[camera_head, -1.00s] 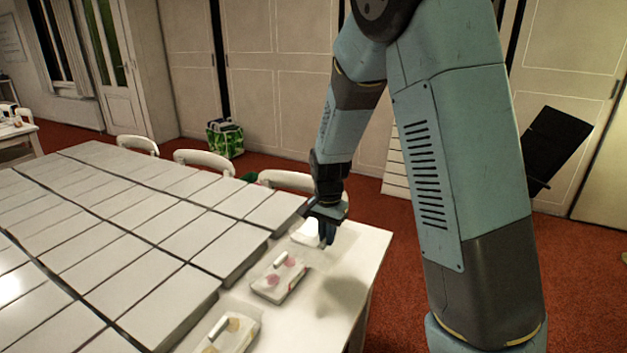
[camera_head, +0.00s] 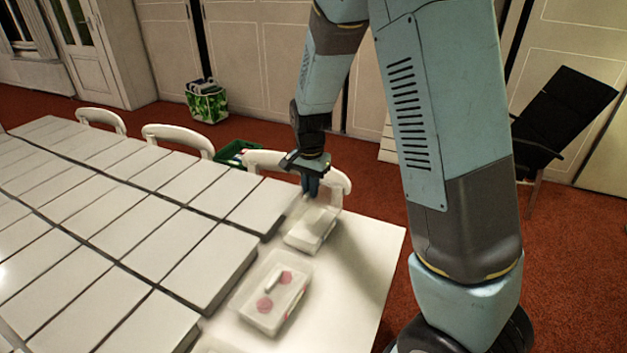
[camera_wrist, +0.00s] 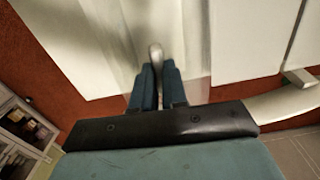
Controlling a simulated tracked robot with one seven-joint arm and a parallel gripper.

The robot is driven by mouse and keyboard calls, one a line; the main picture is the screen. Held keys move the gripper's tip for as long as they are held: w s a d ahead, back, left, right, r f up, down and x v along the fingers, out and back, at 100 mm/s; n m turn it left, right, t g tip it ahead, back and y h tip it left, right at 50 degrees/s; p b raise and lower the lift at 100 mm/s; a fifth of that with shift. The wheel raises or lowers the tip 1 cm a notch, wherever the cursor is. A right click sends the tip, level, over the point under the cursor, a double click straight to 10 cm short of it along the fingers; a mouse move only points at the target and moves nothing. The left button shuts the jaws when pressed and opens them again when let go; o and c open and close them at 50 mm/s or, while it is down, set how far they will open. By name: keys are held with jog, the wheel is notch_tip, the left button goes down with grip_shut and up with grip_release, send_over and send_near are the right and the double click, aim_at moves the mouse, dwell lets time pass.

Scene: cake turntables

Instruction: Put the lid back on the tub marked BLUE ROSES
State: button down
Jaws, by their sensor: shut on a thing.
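My gripper (camera_head: 311,190) is over the far end of the table, above or at the farthest tub (camera_head: 308,238). In the wrist view my gripper (camera_wrist: 158,78) is shut on a pale upright handle (camera_wrist: 155,54). A clear, see-through sheet, apparently the lid (camera_wrist: 199,45), shows around this handle. The farthest tub is whitish; its contents and marking cannot be made out. Whether the lid touches this tub cannot be told. A nearer tub (camera_head: 268,305) holds pink roses under a clear lid with a white handle (camera_head: 274,277). No label is readable.
Rows of white boxes (camera_head: 150,242) fill the left of the table. The white table top (camera_head: 365,237) is bare on the right. White chairs (camera_head: 180,136) stand along the far side. A green patterned bag (camera_head: 207,103) is on the red floor.

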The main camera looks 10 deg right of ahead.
aim_at(313, 203)
jog(key=shift+d+f, duration=0.2)
jog(key=shift+f, duration=0.55)
jog(key=shift+d+f, duration=0.2)
jog(key=shift+f, duration=2.1)
jog(key=shift+s+a+r, duration=0.1)
jog(key=shift+f, duration=0.5)
dwell(0.5)
jog(key=c, duration=0.6)
grip_release()
jog(key=shift+r, duration=0.15)
